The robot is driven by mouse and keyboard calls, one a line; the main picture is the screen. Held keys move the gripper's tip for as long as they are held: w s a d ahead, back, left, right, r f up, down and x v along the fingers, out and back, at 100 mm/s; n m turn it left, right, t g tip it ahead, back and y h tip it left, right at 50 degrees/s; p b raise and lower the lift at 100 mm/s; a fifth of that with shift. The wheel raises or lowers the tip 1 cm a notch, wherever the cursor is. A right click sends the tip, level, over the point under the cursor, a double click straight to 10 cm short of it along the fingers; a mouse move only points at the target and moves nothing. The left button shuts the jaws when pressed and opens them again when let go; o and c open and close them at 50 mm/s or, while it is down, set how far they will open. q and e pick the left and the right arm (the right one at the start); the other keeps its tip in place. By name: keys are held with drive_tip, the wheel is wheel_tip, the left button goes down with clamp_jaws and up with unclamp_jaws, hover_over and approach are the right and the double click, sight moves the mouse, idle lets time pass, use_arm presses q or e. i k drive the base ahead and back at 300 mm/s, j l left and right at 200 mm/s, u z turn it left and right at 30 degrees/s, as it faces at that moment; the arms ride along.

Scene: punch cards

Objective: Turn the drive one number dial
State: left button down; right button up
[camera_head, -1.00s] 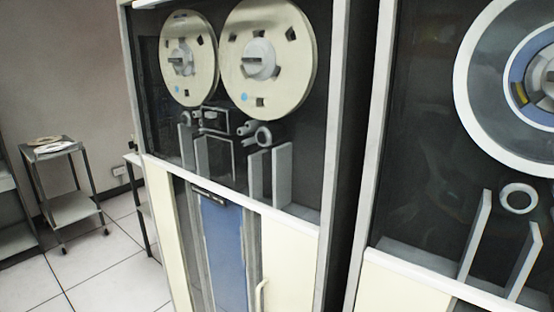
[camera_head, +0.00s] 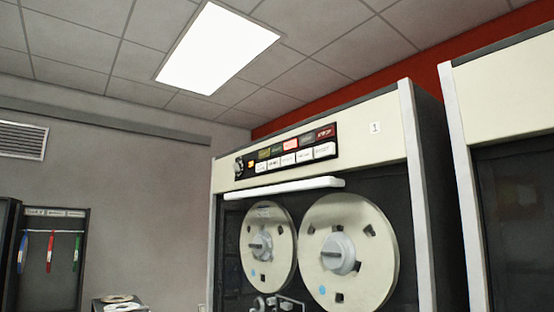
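A tape drive cabinet (camera_head: 393,130) stands at the middle right of the head view, with a label "1" (camera_head: 375,127) on its cream top panel. A dark control strip (camera_head: 286,151) on that panel holds two rows of coloured and white buttons. A small round dial (camera_head: 239,165) sits at the strip's left end; its setting is too small to read. Two cream tape reels, a left one (camera_head: 283,236) and a right one (camera_head: 376,272), show below a white bar (camera_head: 285,187). Neither of my grippers is in view.
A second cabinet (camera_head: 510,95) stands close at the right edge. A small stand (camera_head: 120,303) with reels on it is at the lower left, and a dark rack (camera_head: 52,270) with coloured hanging strips is at the far left. Open space lies left of the drive.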

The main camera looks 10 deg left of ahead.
sight(239, 167)
drive_tip(key=j+z, duration=0.15)
drive_tip(key=z, duration=0.35)
drive_tip(key=j+z, duration=0.5)
drive_tip(key=j, duration=0.4)
drive_tip(key=j+z, duration=0.15)
drive_tip(key=j, duration=0.8)
drive_tip(key=k+j+z, duration=0.1)
drive_tip(key=j, duration=0.85)
